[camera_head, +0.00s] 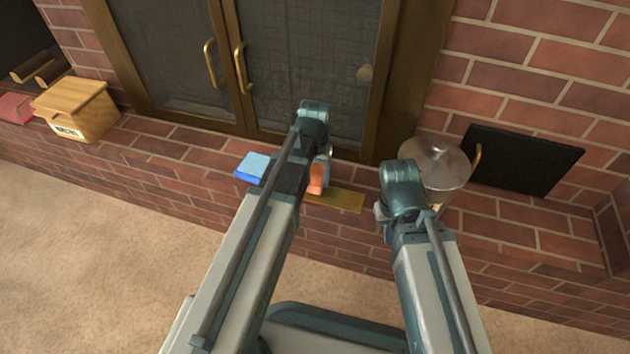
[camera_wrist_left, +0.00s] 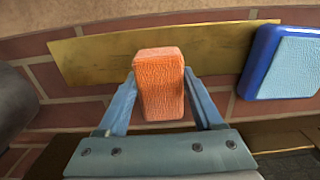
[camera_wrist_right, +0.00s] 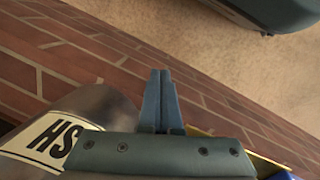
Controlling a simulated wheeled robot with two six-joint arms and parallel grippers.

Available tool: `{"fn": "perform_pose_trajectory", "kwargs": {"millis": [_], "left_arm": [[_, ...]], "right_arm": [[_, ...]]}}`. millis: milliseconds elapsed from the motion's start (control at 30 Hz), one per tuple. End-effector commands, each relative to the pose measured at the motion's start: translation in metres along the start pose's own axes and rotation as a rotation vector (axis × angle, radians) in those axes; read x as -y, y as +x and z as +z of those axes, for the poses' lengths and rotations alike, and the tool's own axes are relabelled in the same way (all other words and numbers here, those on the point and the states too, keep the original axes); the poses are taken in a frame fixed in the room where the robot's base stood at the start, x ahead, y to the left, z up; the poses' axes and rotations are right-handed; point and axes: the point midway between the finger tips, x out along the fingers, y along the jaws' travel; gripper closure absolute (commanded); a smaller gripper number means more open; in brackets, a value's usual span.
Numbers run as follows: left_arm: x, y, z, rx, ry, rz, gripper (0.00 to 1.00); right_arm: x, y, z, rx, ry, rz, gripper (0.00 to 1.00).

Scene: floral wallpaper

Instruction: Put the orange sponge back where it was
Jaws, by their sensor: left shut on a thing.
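The orange sponge (camera_wrist_left: 160,84) is between the fingers of my left gripper (camera_wrist_left: 161,92), which is shut on it. It also shows in the head view (camera_head: 317,178), partly behind my left arm. A flat brass-coloured strip (camera_wrist_left: 100,58) lies on the brick ledge behind the sponge in the left wrist view; it also shows in the head view (camera_head: 340,201). I cannot tell whether the sponge touches it. A blue block with a pale blue top (camera_head: 253,167) lies at the left of the strip. My right gripper (camera_wrist_right: 160,75) is shut and empty above the bricks.
A metal canister (camera_head: 437,162) with a lettered label stands on the ledge beside my right gripper. A wooden box (camera_head: 78,108) sits at the far left. Glass doors (camera_head: 290,70) with brass handles and a dark panel (camera_head: 522,158) are behind. The ledge between box and blue block is clear.

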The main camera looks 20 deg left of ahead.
Motion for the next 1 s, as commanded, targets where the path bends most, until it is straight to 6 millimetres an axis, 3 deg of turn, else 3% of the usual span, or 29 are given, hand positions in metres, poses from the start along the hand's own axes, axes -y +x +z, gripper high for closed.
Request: {"fn": "perform_pose_trajectory", "kwargs": {"millis": [300, 333, 467, 1000], "left_arm": [[0.000, 0.002, 0.000, 0.000, 0.000, 0.000, 0.77], [0.000, 0.001, 0.000, 0.000, 0.000, 0.000, 0.27], [0.000, 0.001, 0.000, 0.000, 0.000, 0.000, 0.03], [0.000, -0.009, 0.000, 0.000, 0.000, 0.000, 0.02]], "right_arm": [[0.000, 0.002, 0.000, 0.000, 0.000, 0.000, 1.00], [0.000, 0.001, 0.000, 0.000, 0.000, 0.000, 1.00], [0.000, 0.001, 0.000, 0.000, 0.000, 0.000, 1.00], [-0.001, -0.009, 0.001, 0.000, -0.002, 0.000, 1.00]]}}
